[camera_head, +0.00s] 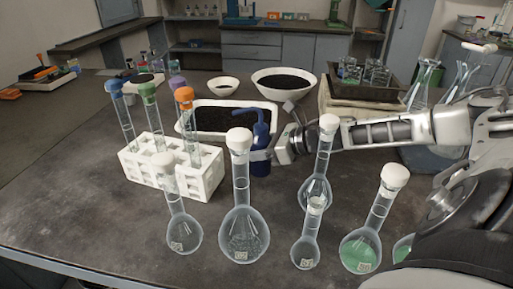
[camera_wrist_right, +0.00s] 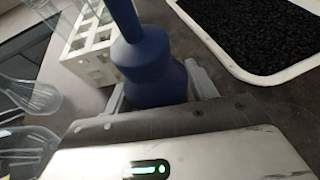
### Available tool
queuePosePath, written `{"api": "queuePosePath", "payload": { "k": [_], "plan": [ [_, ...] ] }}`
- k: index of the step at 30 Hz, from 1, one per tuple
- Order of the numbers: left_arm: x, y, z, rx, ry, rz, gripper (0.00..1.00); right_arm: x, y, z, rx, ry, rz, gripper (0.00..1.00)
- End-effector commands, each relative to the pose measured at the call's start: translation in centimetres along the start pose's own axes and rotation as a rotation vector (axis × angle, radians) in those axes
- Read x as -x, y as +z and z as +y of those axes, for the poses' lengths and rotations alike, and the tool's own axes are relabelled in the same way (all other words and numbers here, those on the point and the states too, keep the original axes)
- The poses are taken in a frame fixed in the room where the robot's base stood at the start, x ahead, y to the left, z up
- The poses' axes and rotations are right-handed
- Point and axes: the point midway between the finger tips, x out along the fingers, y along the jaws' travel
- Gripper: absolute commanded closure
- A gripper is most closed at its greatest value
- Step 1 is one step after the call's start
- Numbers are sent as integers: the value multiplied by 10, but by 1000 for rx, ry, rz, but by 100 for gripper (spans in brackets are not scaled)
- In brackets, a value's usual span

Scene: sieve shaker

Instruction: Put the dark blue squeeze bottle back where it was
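The dark blue squeeze bottle (camera_head: 262,134) stands upright near the middle of the table in the head view, just in front of the white tray of dark grains. Its spout points left. My right gripper (camera_head: 268,154) reaches in from the right and is shut around its body. In the right wrist view the bottle (camera_wrist_right: 150,62) sits between the two fingers (camera_wrist_right: 160,92), which press on both sides. My left gripper is not in view.
A white rack (camera_head: 172,166) with capped tubes stands left of the bottle. Several capped flasks (camera_head: 244,230) stand close in front. The white tray (camera_head: 184,126) and a bowl (camera_head: 284,92) are behind.

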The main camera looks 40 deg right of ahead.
Motion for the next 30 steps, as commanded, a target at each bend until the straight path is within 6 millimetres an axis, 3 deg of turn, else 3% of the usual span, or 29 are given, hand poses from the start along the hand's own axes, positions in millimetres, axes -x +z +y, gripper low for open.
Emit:
{"api": "queuePosePath", "payload": {
  "k": [13, 16, 23, 30],
  "plan": [
    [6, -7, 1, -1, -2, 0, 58, 3, 7, 0, 0, -1, 0, 28],
    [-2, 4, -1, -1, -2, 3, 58, 9, -1, -1, 2, 0, 4, 28],
    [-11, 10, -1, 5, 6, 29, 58, 31, -2, 0, 4, -1, 5, 28],
    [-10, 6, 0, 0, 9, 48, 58, 80, 4, -2, 8, -5, 2, 28]
  ]
}}
